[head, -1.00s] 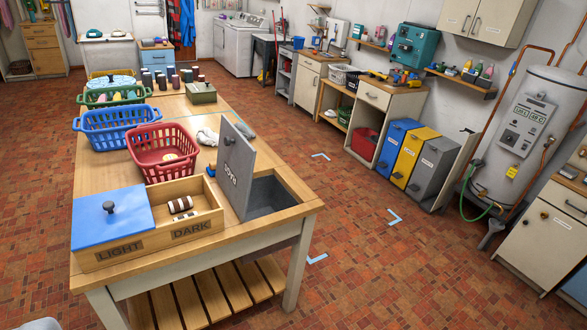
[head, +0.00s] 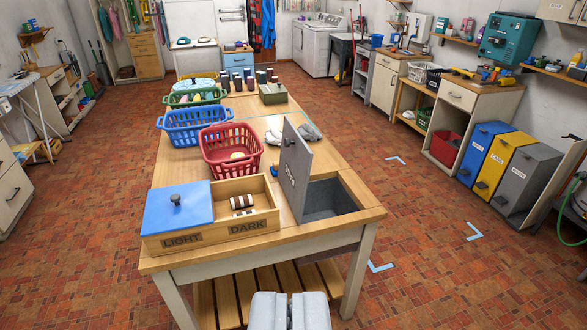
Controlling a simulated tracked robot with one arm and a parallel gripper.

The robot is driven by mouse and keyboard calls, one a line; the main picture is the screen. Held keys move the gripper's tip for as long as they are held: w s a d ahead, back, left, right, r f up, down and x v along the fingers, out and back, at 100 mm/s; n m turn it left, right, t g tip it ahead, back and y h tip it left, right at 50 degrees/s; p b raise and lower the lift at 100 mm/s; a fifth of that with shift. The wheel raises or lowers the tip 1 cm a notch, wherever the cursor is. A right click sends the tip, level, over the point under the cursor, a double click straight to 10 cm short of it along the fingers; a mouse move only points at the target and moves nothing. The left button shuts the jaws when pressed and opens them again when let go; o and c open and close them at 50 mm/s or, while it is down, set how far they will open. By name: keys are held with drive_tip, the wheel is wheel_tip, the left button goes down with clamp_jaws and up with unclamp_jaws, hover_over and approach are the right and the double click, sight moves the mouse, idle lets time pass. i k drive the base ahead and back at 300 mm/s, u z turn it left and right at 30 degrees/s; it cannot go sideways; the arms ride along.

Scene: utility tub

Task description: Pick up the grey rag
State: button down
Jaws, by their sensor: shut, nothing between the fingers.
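A small crumpled grey cloth (head: 309,131), which looks like the grey rag, lies on the wooden table (head: 325,235) behind the raised grey lid. A paler grey-white bundle (head: 275,136) lies just left of it, and I cannot tell for sure what it is. The lid (head: 295,170) stands upright beside the open grey-lined tub (head: 335,197) and hides part of the table near the cloth. My gripper (head: 289,310) is at the bottom edge of the view, in front of the table's near side. It is shut and empty, well apart from the cloth.
A red basket (head: 230,152), a blue basket (head: 196,127) and a green basket (head: 194,97) stand along the table's left. A LIGHT/DARK box (head: 210,240) with a blue lid (head: 178,207) sits at the near left. Floor right of the table is open, with blue corner marks.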

sight(307, 132)
drive_tip(key=z, duration=0.05)
drive_tip(key=i, duration=1)
drive_tip(key=u, duration=0.1)
